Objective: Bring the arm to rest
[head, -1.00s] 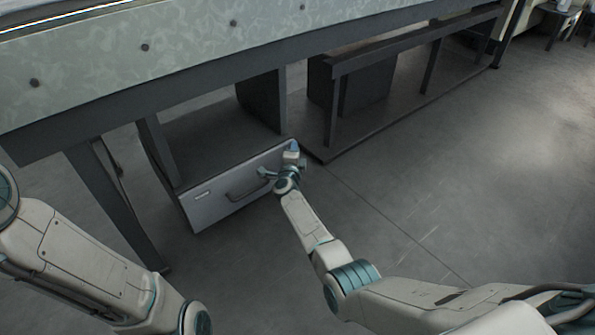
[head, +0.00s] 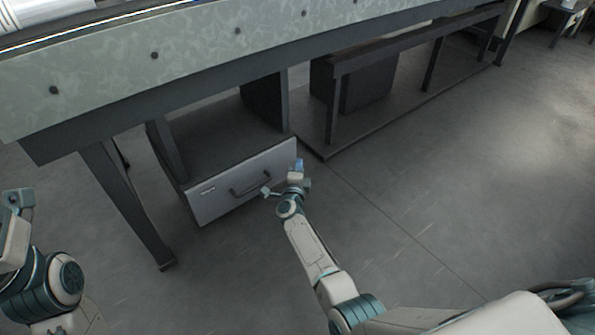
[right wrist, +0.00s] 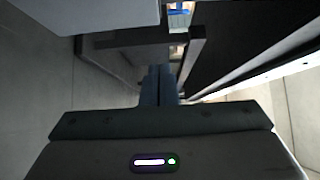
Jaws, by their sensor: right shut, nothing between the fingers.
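My right gripper (head: 298,164) is at the right end of a grey drawer front (head: 225,196), near its upper corner. Its two blue-grey fingers are together and empty in the right wrist view (right wrist: 158,86). In the head view I cannot tell whether it touches the drawer front. The dark drawer handle (head: 250,183) is to the left of the gripper, and nothing grips it. My left arm (head: 60,280) shows at the lower left edge, bent upward. Its fingers do not show.
A long machine with a pale patterned side panel (head: 200,55) stands above the drawer on dark legs (head: 125,205). A dark low frame (head: 430,65) extends to the right. The floor (head: 450,190) at the right is clear.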

